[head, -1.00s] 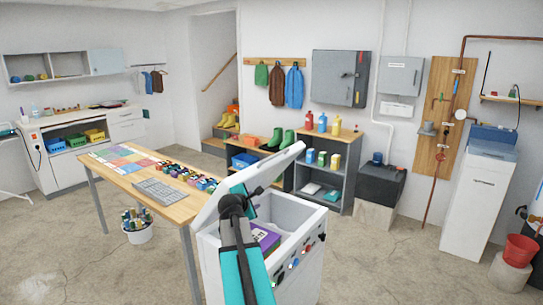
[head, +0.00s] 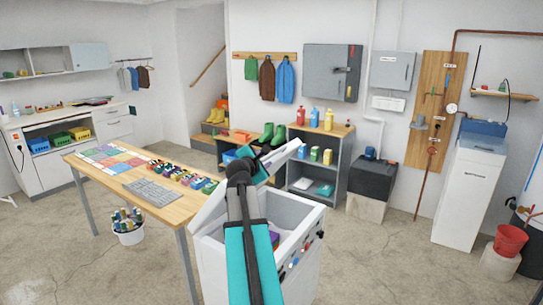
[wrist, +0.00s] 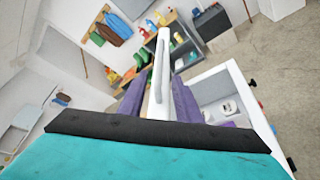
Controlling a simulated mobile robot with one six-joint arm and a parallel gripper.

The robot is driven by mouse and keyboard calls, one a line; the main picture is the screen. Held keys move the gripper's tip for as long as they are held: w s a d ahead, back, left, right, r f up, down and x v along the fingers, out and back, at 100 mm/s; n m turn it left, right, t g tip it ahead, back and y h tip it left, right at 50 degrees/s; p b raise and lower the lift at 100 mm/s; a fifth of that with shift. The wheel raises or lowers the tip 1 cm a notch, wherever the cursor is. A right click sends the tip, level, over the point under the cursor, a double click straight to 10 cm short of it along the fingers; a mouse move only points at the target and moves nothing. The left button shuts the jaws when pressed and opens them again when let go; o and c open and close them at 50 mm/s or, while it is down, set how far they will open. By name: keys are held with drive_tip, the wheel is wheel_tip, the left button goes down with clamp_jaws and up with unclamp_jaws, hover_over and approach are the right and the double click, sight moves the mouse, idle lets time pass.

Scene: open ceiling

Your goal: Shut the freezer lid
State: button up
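The white chest freezer (head: 302,277) stands in the lower middle of the head view, its lid (head: 280,157) raised and tilted up. My arm crosses in front of the lid and hides much of it. My gripper (wrist: 160,100) shows two purple fingers in the wrist view, spread apart. The lid's white edge with its handle (wrist: 160,68) shows between and beyond them; I cannot tell whether they touch it. The freezer's open inside (wrist: 222,106) is at the right of the wrist view. A purple item (head: 275,239) inside is mostly hidden by my arm.
A wooden table (head: 165,212) with tiles and small coloured items stands close left of the freezer. A bucket (head: 129,237) is under it. Shelves (head: 341,170) with bottles and boots stand behind. The floor (head: 390,260) right of the freezer is clear.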

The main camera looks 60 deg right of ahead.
sight(272, 155)
drive_tip(key=shift+p+x, duration=1.5)
drive_tip(key=shift+x, duration=5.35)
drive_tip(key=shift+f, duration=0.1)
clamp_jaws()
